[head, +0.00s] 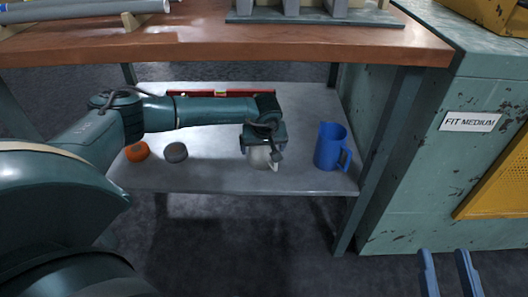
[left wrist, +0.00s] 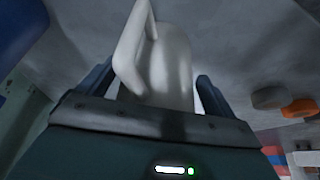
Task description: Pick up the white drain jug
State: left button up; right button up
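The white drain jug (head: 262,158) stands on the grey lower shelf, mostly hidden behind my left gripper (head: 264,150) in the head view. In the left wrist view, the white jug (left wrist: 170,60) and its handle (left wrist: 130,48) fill the space between the fingers of my left gripper (left wrist: 155,88). Those fingers are wide apart, one on each side of the jug, and I see no firm grip on it. My right gripper (head: 448,272) is open and empty at the lower right of the head view.
A blue jug (head: 331,147) stands just right of my left gripper. A grey round piece (head: 175,152) and an orange one (head: 137,151) lie to the left. A red level (head: 225,92) lies along the shelf's back. The wooden bench top (head: 230,45) overhangs the shelf (head: 220,180).

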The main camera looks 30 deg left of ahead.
pick_arm(q)
jog(key=c, duration=0.9)
jog(key=shift+r, duration=0.2)
